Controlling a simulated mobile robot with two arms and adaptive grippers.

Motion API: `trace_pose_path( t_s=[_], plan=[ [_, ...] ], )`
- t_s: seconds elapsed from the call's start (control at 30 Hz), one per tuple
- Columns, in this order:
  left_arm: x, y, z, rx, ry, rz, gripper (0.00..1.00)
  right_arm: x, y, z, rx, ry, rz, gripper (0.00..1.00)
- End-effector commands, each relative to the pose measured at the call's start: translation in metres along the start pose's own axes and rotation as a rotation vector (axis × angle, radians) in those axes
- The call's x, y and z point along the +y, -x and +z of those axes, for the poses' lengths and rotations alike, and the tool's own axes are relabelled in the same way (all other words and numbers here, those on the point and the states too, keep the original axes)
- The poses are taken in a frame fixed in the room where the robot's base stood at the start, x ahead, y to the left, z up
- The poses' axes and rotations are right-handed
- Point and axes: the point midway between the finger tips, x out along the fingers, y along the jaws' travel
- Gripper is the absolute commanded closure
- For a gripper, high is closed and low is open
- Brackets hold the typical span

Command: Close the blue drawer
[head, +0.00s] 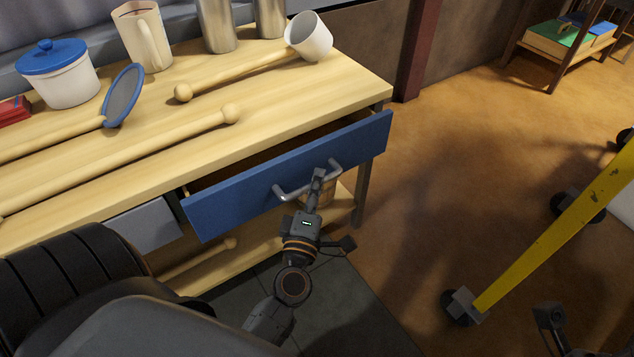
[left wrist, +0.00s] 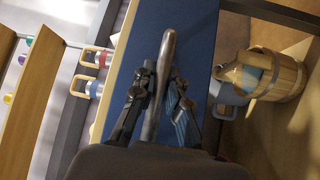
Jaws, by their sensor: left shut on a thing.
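The blue drawer (head: 235,204) under the wooden table stands partly open, with a dark gap between its front and the table edge. Its grey bar handle (head: 292,193) sticks out from the front. My left gripper (head: 317,183) is shut on this handle. In the left wrist view, the handle (left wrist: 167,50) runs between the fingers of the gripper (left wrist: 161,95), with the blue drawer front (left wrist: 203,35) behind.
A grey drawer (head: 145,226) is to the left. A yellow bar (head: 560,235) stands at right; brown floor between is clear.

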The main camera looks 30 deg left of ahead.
Motion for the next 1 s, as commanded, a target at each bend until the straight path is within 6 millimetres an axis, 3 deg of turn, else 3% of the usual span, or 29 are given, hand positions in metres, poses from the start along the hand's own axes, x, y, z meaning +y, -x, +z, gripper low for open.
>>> trace_pose_path(
  t_s=[0.33, 0.67, 0.7, 0.77, 1.0],
  plan=[
    [-0.006, -0.029, -0.028, -0.003, -0.002, 0.0, 1.0, 0.0, -0.015, -0.003, 0.0, 0.0, -0.001, 1.0],
    [-0.009, -0.032, -0.032, 0.002, -0.001, 0.001, 1.0, 0.0, -0.015, -0.003, 0.001, 0.001, -0.001, 1.0],
    [-0.009, -0.032, -0.033, 0.003, -0.001, 0.001, 0.78, 0.0, -0.015, -0.003, 0.001, 0.001, -0.001, 1.0],
    [-0.009, -0.032, -0.032, 0.003, -0.001, 0.001, 0.66, 0.0, -0.015, -0.003, 0.001, 0.001, -0.001, 1.0],
    [-0.009, -0.031, -0.031, 0.001, 0.0, 0.0, 0.63, 0.0, -0.015, -0.003, 0.001, 0.001, -0.001, 1.0]
  ],
)
